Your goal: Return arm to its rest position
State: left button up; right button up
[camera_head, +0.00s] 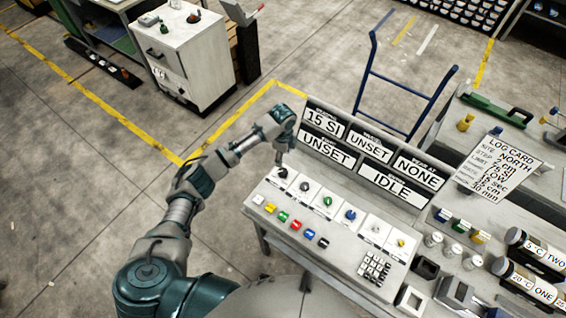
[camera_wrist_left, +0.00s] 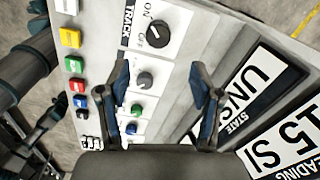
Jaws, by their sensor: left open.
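My left gripper (camera_head: 280,160) hangs over the left end of the control panel (camera_head: 345,262), close to a dark knob. In the left wrist view its two blue-padded fingers (camera_wrist_left: 159,75) are spread with nothing between them. Beyond the fingertips is the black TRACK knob (camera_wrist_left: 158,33) with ON and OFF marks; the fingers look apart from it. My left arm (camera_head: 190,180) reaches up and right from the lower left, bent at the elbow. My right gripper is not in view.
Display boards (camera_head: 372,150) reading 15 SI, UNSET, NONE and IDLE stand behind the panel. Coloured buttons (camera_head: 295,225) line its front. A log card (camera_head: 497,165), labelled tubes (camera_head: 533,285) and small canisters are at right. A white cabinet (camera_head: 180,60) stands back left. Floor at left is open.

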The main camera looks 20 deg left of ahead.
pick_arm(q)
jog(key=shift+r, duration=0.75)
